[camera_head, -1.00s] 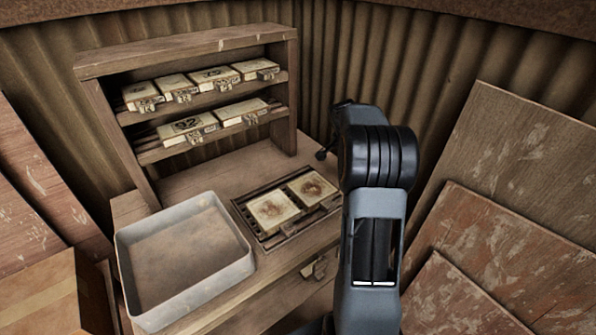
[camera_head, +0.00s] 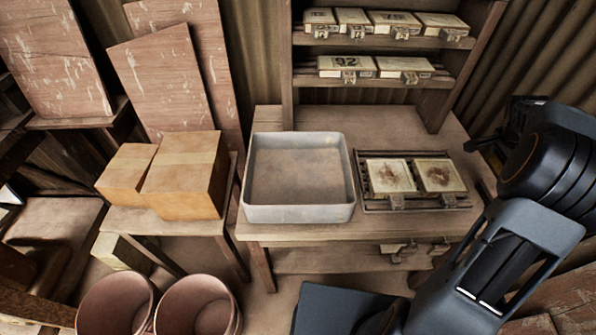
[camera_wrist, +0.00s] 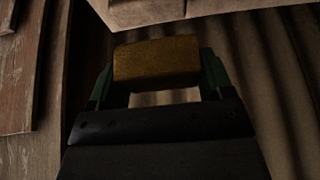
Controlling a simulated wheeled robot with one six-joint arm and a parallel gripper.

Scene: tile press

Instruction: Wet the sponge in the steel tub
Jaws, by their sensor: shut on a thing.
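The steel tub (camera_head: 300,213) is a shallow, grey rectangular tray on the wooden bench, in the middle of the head view. Its inside looks brownish, and I cannot tell how much water it holds. My gripper (camera_wrist: 158,68) is shut on a yellow-brown block, the sponge (camera_wrist: 157,57), in the wrist view. The sponge sits crosswise between the two green fingers. In the head view my arm is at the right, well to the right of the tub. The sponge cannot be made out there, and the gripper is mostly hidden behind the arm.
A rack with two tiles (camera_head: 389,176) lies right of the tub. A shelf (camera_head: 440,100) of tiles stands behind it. Cardboard boxes (camera_head: 185,180) are on a low table at left, and two reddish buckets (camera_head: 198,305) stand in front. Space above the tub is clear.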

